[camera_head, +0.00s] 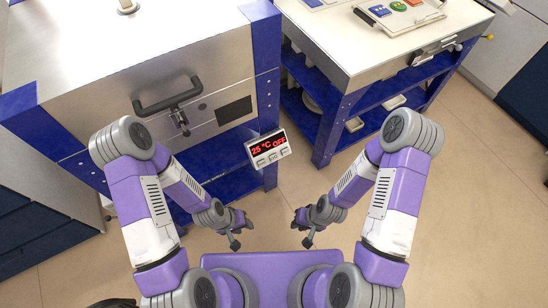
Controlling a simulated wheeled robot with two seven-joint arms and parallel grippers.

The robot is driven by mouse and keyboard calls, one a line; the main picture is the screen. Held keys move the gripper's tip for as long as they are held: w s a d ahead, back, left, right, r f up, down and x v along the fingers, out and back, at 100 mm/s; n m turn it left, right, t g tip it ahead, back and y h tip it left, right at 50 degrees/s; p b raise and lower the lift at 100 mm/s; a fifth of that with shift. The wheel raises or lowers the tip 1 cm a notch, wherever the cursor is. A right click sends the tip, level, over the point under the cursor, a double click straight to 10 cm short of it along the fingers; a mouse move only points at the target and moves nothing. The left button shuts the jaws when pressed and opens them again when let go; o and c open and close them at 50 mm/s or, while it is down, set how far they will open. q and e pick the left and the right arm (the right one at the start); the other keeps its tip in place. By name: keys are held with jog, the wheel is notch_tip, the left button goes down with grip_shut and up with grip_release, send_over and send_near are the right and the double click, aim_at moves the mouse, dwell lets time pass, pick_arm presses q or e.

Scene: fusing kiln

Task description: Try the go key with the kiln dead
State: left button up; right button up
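The kiln (190,65) stands at the upper left, a silver box in a blue frame with a dark handle (167,97) on its front. Its control panel (268,149) hangs at the front right corner. The red display (268,143) reads 25 °C and OFF. Several small pale keys (271,157) sit in a row below it; their labels are too small to read. My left gripper (241,233) is open and empty, below and left of the panel. My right gripper (301,234) is open and empty, below and right of it. Neither touches anything.
A white-topped blue workbench (345,40) stands to the right of the kiln, with a board (400,12) of coloured pieces on it and trays on its shelves. A narrow gap separates bench and kiln. The tiled floor (470,180) at right is clear.

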grip_shut()
dwell(1.4)
